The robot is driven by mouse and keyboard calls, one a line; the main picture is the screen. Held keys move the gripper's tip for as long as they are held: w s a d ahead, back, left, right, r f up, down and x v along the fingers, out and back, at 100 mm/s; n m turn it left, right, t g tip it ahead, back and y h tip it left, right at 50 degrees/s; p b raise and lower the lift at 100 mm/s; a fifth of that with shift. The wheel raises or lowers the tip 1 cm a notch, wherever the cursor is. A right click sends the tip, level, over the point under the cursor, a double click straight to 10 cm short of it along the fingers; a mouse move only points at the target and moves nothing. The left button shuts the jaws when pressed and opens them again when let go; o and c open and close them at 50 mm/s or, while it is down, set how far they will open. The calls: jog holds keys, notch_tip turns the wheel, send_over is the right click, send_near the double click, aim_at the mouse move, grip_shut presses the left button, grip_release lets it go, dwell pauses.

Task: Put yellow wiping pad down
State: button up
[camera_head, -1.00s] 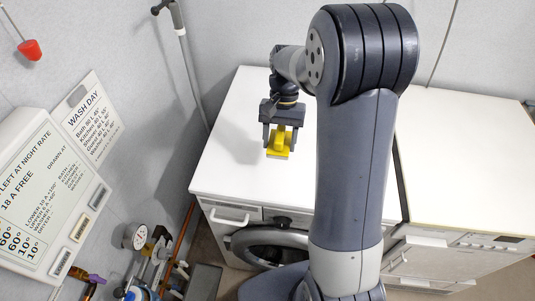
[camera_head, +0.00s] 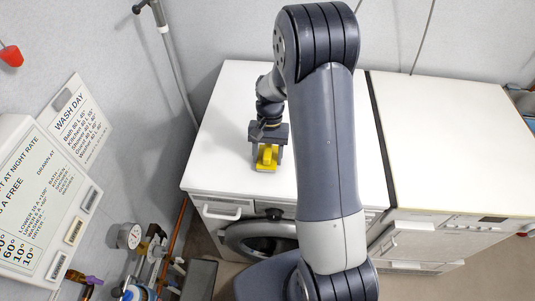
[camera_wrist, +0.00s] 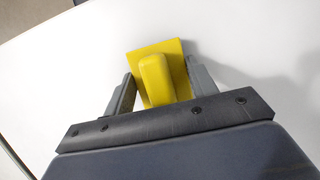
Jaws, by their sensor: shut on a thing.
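The yellow wiping pad (camera_head: 267,156) is held between the fingers of my gripper (camera_head: 266,160), over the front part of the white washing machine top (camera_head: 225,130). In the wrist view the pad (camera_wrist: 173,52) shows a flat square plate with a rounded handle. My gripper (camera_wrist: 155,92) is shut on the handle, one finger on each side. The pad is close to the white surface; I cannot tell whether it touches it. My arm hides part of the machine top.
A second white machine (camera_head: 440,140) stands to the right, past a dark gap. The washing machine's round door (camera_head: 258,238) faces the front. Bottles and tools (camera_head: 150,265) crowd the lower left by a wall panel (camera_head: 45,200). The white top around the pad is clear.

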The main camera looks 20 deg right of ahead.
jog(key=shift+f, duration=0.2)
jog(key=o, duration=0.9)
jog(key=shift+r, duration=0.1)
jog(key=b+v, duration=0.1)
jog(key=v, duration=1.1)
jog(key=shift+d+r+b, duration=0.1)
jog(key=shift+r+b, duration=0.05)
jog(key=shift+b, duration=0.2)
jog(key=p+x, duration=0.1)
jog(key=x, duration=1.2)
jog(key=shift+w, duration=0.1)
notch_tip(320, 180, up, 3)
jog(key=shift+f, duration=0.2)
jog(key=shift+r, duration=0.5)
